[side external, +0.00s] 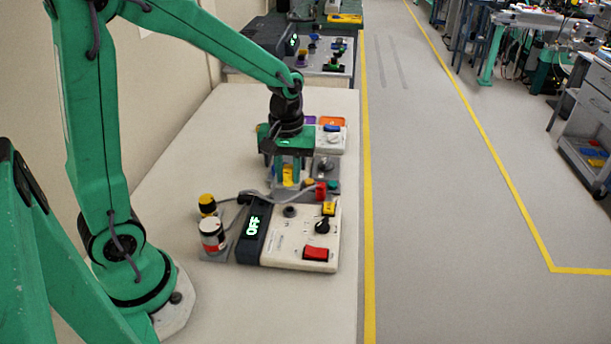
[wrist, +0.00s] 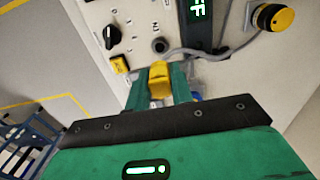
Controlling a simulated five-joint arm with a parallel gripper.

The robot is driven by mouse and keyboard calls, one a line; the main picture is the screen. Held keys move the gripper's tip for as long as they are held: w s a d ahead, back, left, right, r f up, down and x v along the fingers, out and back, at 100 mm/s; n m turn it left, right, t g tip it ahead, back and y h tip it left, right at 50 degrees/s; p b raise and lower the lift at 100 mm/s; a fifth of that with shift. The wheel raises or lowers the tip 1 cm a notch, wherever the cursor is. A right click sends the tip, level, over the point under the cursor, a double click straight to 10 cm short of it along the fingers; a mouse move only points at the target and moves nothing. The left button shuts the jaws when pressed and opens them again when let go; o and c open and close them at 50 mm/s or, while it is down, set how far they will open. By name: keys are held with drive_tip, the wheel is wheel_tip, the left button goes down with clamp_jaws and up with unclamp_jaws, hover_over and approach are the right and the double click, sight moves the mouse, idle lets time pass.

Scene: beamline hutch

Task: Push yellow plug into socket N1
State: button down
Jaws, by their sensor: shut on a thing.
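My gripper (side external: 289,180) is shut on the yellow plug (side external: 288,176), with a green finger on each side of it. In the wrist view the yellow plug (wrist: 158,78) sits between the fingertips. A round dark socket (wrist: 159,45) lies just beyond the plug on the pale control box; small lettering near it looks like N1. The same socket (side external: 290,211) shows on the box (side external: 285,262) in the side view, in front of and below the gripper. The plug appears apart from the socket. The plug's tip is hidden.
The box carries a display (side external: 253,225) reading OFF, a black knob (side external: 322,227), a yellow part (side external: 328,208) and a red switch (side external: 316,253). A grey cable (wrist: 215,52) runs close by. A white-and-red cylinder (side external: 212,235) and a yellow-topped one (side external: 207,203) stand left.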

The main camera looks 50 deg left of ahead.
sight(290, 209)
drive_tip(key=shift+f, duration=0.25)
drive_tip(key=shift+f, duration=3.15)
drive_tip(key=shift+f, duration=0.6)
drive_tip(key=c, duration=1.1)
unclamp_jaws()
drive_tip(key=shift+c, duration=0.2)
drive_tip(key=shift+r, duration=0.15)
drive_tip(key=shift+r, duration=3.75)
